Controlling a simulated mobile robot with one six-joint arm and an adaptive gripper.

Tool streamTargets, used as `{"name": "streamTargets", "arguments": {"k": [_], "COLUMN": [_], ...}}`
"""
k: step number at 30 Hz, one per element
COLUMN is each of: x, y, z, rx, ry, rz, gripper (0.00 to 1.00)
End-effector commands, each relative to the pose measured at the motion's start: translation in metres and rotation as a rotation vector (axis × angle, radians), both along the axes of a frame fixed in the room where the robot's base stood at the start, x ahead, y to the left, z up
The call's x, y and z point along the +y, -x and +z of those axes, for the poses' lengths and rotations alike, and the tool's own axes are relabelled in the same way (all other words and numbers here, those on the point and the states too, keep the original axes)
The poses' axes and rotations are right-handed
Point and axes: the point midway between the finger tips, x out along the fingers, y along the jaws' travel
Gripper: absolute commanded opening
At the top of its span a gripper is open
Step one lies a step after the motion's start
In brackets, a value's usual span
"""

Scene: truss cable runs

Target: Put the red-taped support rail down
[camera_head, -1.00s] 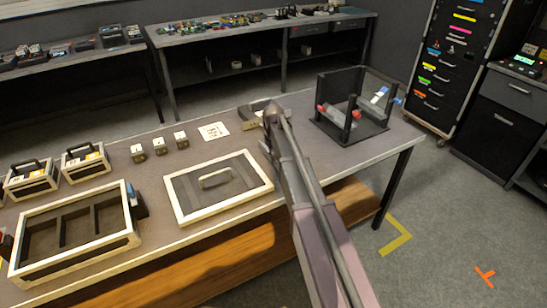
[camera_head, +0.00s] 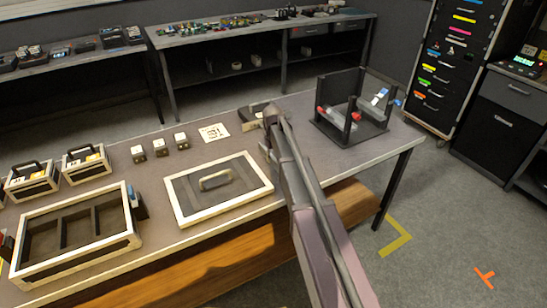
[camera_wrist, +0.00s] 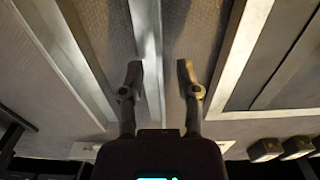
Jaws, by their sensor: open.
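My gripper (camera_wrist: 158,80) is open, its two fingers spread on either side of a long pale metal rail (camera_wrist: 148,45) in the wrist view. The fingers look apart from the rail. No red tape shows on that part of it, so I cannot tell whether it is the red-taped one. In the head view my arm hides the fingers and the rail. A black rack (camera_head: 352,132) at the table's right end holds grey pieces with red ends (camera_head: 321,111) and blue ends (camera_head: 397,102).
A white-framed panel with a handle (camera_head: 262,187) lies left of my arm. A white-framed compartment tray (camera_head: 128,245) is further left. The table's front edge runs below my arm.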

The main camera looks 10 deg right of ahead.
Motion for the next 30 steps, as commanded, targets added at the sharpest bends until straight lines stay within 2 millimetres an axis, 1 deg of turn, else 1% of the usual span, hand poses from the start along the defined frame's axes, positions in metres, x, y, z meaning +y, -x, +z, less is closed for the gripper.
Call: {"name": "streamTargets", "arguments": {"k": [1, 30], "x": [0.000, 0.001], "y": [0.000, 0.000], "z": [0.006, 0.087], "rx": [0.000, 0.000], "ry": [0.000, 0.000], "rz": [0.000, 0.000], "gripper": [0.43, 0.43]}}
